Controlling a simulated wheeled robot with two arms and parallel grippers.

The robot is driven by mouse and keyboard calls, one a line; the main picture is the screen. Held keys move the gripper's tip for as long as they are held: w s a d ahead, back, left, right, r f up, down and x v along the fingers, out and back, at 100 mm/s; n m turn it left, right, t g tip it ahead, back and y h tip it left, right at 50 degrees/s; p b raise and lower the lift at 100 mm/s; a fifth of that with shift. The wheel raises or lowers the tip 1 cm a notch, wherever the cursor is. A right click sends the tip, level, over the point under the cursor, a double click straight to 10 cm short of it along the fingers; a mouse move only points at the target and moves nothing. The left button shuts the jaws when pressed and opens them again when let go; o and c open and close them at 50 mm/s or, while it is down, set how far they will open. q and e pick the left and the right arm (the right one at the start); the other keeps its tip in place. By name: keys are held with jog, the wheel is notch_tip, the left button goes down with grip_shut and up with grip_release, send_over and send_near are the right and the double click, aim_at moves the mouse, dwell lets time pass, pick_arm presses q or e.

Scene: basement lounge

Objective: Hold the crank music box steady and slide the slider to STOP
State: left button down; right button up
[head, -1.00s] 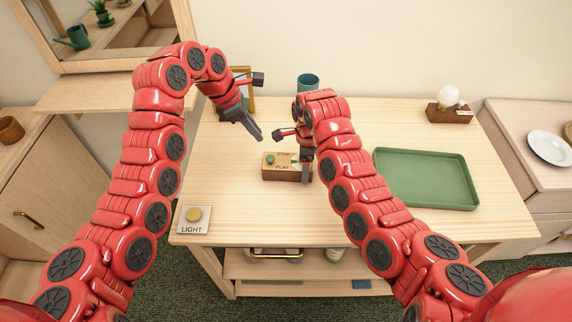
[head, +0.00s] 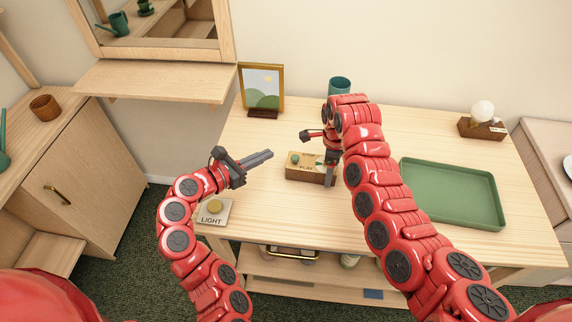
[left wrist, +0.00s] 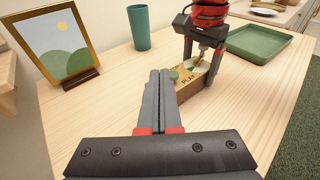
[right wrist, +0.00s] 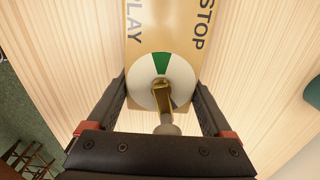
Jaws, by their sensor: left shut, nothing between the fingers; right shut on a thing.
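The wooden crank music box (head: 308,176) sits on the table, lettered PLAY and STOP on top. It also shows in the left wrist view (left wrist: 186,90). Its green slider knob (head: 294,159) is on the left part of the top; I cannot tell its exact setting. My left gripper (head: 271,154) is shut and empty, left of the box, pointing towards it; its tips appear close to the knob (left wrist: 174,75). My right gripper (right wrist: 162,92) is shut on the box's right end, fingers on both sides. Between them show a white disc with a green wedge (right wrist: 161,62) and a brass crank (right wrist: 162,97).
A green tray (head: 455,215) lies to the right. A teal cup (head: 339,86) and a framed picture (head: 262,88) stand behind. A lamp (head: 482,118) is at the back right. A LIGHT button plate (head: 214,212) lies at the table's front left, near my left arm.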

pick_arm(q)
jog(key=s+a+f+n+t+y, duration=0.1)
jog(key=s+f+t+y, duration=0.1)
jog(key=s, duration=0.7)
jog(key=shift+s+a+f+n, duration=0.25)
jog(key=shift+s+a+n, duration=0.05)
jog(key=shift+s+a, duration=0.1)
jog(key=shift+w, duration=0.15)
send_near(292, 160)
jog(key=x, duration=0.6)
jog(key=shift+d, duration=0.25)
jog(key=shift+w+d, duration=0.1)
jog(key=shift+w, duration=0.2)
